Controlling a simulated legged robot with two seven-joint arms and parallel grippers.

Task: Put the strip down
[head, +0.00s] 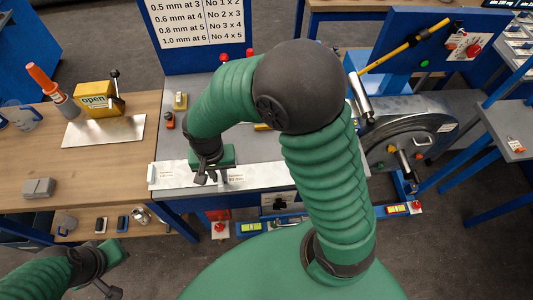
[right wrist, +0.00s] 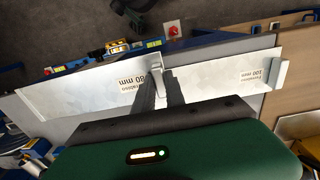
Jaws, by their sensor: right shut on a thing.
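A long pale metal strip (head: 260,177) lies level along the front edge of the grey bench. In the right wrist view the fingertips (right wrist: 160,78) meet at the strip between the two labels. I cannot tell whether the strip touches the bench. My left gripper (head: 108,289) is at the lower left, away from the strip; its jaws are unclear.
A wooden table (head: 90,155) adjoins on the left, with a yellow "open" box (head: 98,99) and an orange-tipped tool (head: 50,88). A large round machine (head: 412,135) stands at right. A blue sign board (head: 198,52) rises behind the bench. Small items lie on the lower shelf.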

